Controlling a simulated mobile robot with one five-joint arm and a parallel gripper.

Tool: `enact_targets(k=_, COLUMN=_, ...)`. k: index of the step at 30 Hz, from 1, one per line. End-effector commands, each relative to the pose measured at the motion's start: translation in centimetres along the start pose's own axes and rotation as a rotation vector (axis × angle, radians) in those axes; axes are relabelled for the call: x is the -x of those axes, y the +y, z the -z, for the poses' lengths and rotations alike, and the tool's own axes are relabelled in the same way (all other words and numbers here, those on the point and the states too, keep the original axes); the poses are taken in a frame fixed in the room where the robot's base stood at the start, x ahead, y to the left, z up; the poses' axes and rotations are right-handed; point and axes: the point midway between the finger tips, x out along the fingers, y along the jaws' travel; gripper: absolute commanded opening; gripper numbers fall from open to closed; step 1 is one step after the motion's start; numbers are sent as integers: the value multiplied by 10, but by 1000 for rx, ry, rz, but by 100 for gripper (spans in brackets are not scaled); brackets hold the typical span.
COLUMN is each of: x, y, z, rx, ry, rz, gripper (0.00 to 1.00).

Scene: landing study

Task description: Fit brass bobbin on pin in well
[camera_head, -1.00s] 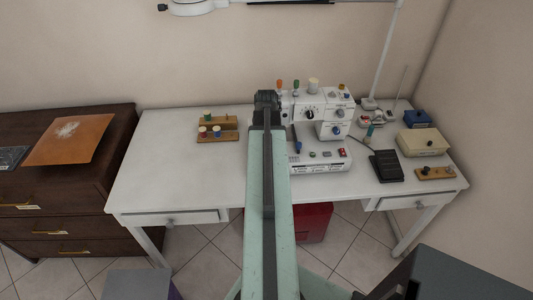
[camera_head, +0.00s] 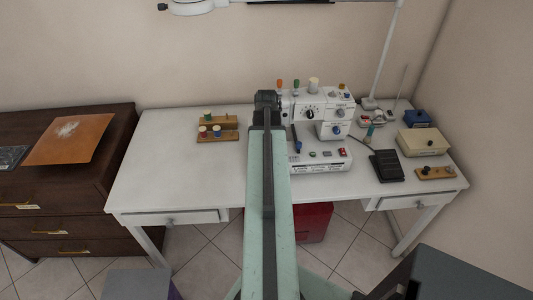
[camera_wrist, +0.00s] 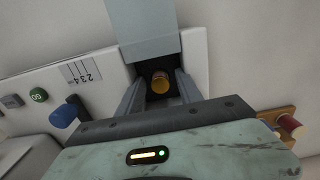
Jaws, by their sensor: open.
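The brass bobbin (camera_wrist: 160,82) shows in the wrist view as a small yellow-gold cylinder between my fingers, at the dark well (camera_wrist: 172,70) in the white sewing machine (camera_wrist: 98,68). My gripper (camera_wrist: 160,84) is open, with one finger on each side of the bobbin and the well. I cannot tell whether the bobbin is seated; the pin is hidden. A grey-blue plate (camera_wrist: 142,28) lies just beyond the well. In the head view the sewing machine (camera_head: 318,115) stands at the back of the white desk, and my arm hides the bobbin and well.
Wooden racks with thread spools (camera_head: 217,138) stand on the desk (camera_head: 170,180) to the left of my arm. A black pedal (camera_head: 386,166), a cream box (camera_head: 423,142) and a small wooden board (camera_head: 435,173) are at the right. The desk's left side is clear.

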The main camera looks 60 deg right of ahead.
Motion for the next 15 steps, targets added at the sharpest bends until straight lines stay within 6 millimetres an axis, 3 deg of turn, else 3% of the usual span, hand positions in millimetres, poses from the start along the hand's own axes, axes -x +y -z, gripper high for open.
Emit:
enact_targets(k=5, x=15, y=0, z=0, rx=0, ry=0, rz=0, gripper=48)
enact_targets(k=15, x=74, y=0, z=0, rx=0, ry=0, rz=0, gripper=48)
